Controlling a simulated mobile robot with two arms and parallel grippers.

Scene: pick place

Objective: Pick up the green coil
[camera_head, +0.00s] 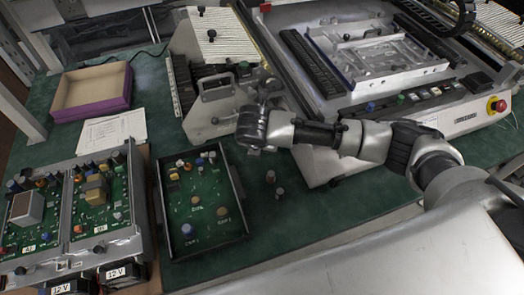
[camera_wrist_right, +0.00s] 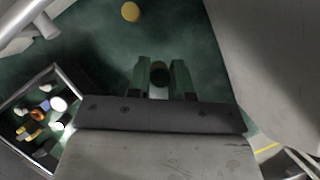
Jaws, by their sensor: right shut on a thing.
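My right arm reaches in from the right in the head view, and its wrist is above the table in front of the grey machine. The fingers of my right gripper (camera_wrist_right: 162,80) show in the right wrist view, closed on the sides of a small round dark thing. That thing, which looks like the green coil (camera_wrist_right: 159,74), is dim and shaded, so its colour is hard to make out. In the head view the fingertips and the held thing are mostly hidden by the wrist. My left gripper is not in view.
A black tray with a green circuit board (camera_head: 203,205) lies left of the gripper. Small parts (camera_head: 270,177) stand on the green table right of it. A yellow round part (camera_wrist_right: 130,12) shows in the wrist view. A purple box (camera_head: 92,90) stands at the far left.

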